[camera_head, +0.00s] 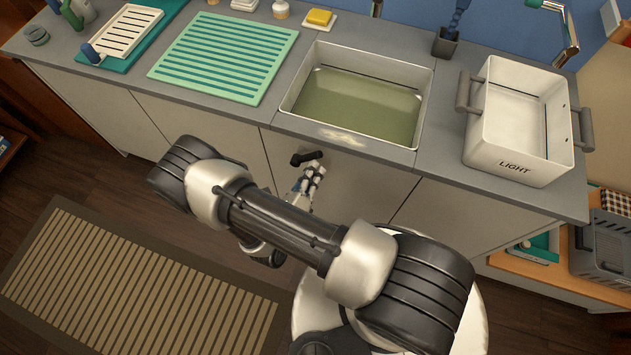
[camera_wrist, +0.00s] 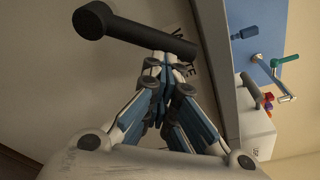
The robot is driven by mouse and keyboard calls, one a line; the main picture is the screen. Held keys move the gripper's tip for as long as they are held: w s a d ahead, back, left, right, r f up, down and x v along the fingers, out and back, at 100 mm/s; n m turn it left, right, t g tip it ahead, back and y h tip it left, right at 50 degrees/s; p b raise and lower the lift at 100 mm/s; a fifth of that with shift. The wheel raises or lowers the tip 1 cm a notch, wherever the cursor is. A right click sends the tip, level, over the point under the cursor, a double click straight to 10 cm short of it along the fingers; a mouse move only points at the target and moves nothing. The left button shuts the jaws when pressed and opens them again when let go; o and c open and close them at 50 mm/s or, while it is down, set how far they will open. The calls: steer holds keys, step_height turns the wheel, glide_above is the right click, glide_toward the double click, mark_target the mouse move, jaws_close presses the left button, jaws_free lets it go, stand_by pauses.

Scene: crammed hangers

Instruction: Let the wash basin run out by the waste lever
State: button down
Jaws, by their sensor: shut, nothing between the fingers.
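The wash basin (camera_head: 425,95) is set into the grey counter and holds murky greenish water (camera_head: 360,105). The black waste lever (camera_head: 306,157) sticks out from the cabinet front below the basin. In the wrist view the lever (camera_wrist: 135,33) has a thick round hub at left and a bar reaching right. My gripper (camera_head: 313,170) is just below the lever in the head view. In the wrist view its closed fingertips (camera_wrist: 167,62) are close to the bar; I cannot tell whether they touch.
A white tub marked LIGHT (camera_head: 515,165) stands on the counter right of the basin. A green ribbed mat (camera_head: 225,58) and a white rack (camera_head: 125,30) lie to the left. A striped rug (camera_head: 130,285) covers part of the floor.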

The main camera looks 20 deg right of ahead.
mark_target(312, 157)
steer(key=shift+w+a+r+n, duration=0.35)
steer(key=shift+a+r+n, duration=0.1)
steer(key=shift+r, duration=0.2)
steer(key=shift+w+a+r+n, duration=0.35)
steer(key=shift+a+r, duration=0.1)
steer(key=shift+r, duration=0.2)
